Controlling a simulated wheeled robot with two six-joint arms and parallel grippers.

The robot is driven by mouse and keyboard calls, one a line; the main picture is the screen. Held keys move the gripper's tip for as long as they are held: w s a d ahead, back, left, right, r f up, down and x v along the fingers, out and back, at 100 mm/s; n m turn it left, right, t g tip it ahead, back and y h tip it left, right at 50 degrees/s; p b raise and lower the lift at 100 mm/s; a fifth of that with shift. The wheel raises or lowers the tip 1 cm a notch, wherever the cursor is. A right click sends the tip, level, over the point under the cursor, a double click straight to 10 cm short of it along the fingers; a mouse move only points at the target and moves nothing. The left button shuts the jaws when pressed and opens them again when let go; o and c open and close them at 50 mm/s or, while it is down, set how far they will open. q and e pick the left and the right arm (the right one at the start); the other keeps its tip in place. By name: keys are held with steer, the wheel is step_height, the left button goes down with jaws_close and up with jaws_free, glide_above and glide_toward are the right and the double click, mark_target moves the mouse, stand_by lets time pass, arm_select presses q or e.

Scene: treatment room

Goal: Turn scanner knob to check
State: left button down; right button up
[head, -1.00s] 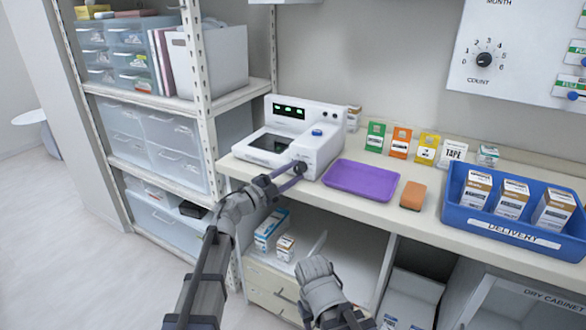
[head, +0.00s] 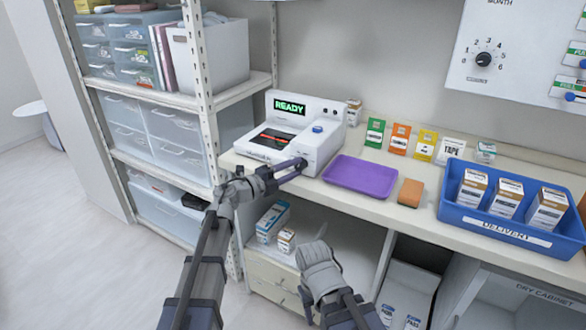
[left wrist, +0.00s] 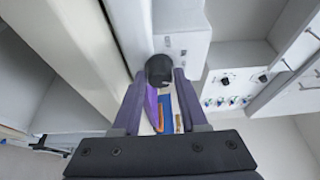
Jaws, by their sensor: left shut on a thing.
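The white scanner (head: 325,112) stands on the counter at the back left of the head view. Its screen (head: 289,107) reads READY in green, and a red line shows on its dark plate (head: 274,140). A blue button (head: 317,129) sits on its top. My left gripper (head: 296,168) is at the scanner's front. In the left wrist view, the dark round knob (left wrist: 159,69) sits between the two fingertips of the left gripper (left wrist: 160,76), which is shut on it. My right gripper (head: 322,262) is low in front of the counter; its fingers are not clear.
A purple tray (head: 360,177) and an orange sponge (head: 411,193) lie right of the scanner. A blue delivery bin (head: 506,232) with boxes stands further right. Shelves with drawers (head: 150,130) are at the left. Coloured packets line the back.

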arm_select(q)
steer(key=shift+c, duration=2.2)
jaws_free()
steer(key=v, duration=0.7)
steer(key=shift+s+a, duration=0.25)
steer(key=shift+a, duration=0.05)
